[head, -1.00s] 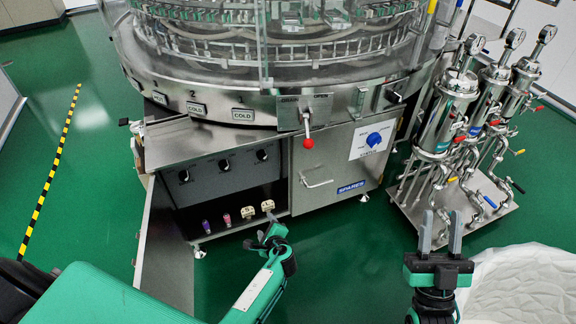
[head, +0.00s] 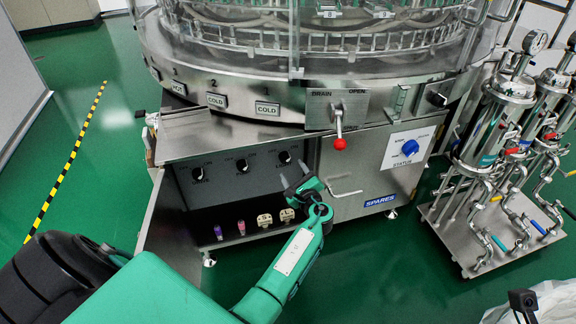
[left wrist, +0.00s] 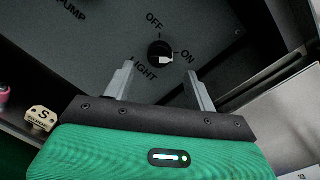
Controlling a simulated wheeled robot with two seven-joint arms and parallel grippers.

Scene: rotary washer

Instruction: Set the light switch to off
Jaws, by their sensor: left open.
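The light switch is a small black rotary knob (left wrist: 160,50) on a grey panel, labelled LIGHT, with OFF at its upper left and ON at its right. Its pale pointer mark lies on the knob's lower right, on the ON side. In the head view the light switch (head: 284,157) is the rightmost knob in the open compartment. My left gripper (head: 294,173) is open and empty in front of it; in the left wrist view its two fingers (left wrist: 160,74) are on either side below the knob, apart from it. My right gripper's fingers are not in view.
Two other knobs (head: 242,165) sit left on the same panel. Several small coloured items stand on the shelf below, including a cream tag marked S (left wrist: 40,117). A red-tipped drain lever (head: 340,143) and blue status knob (head: 410,147) are to the right. An open door (head: 160,215) is at left.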

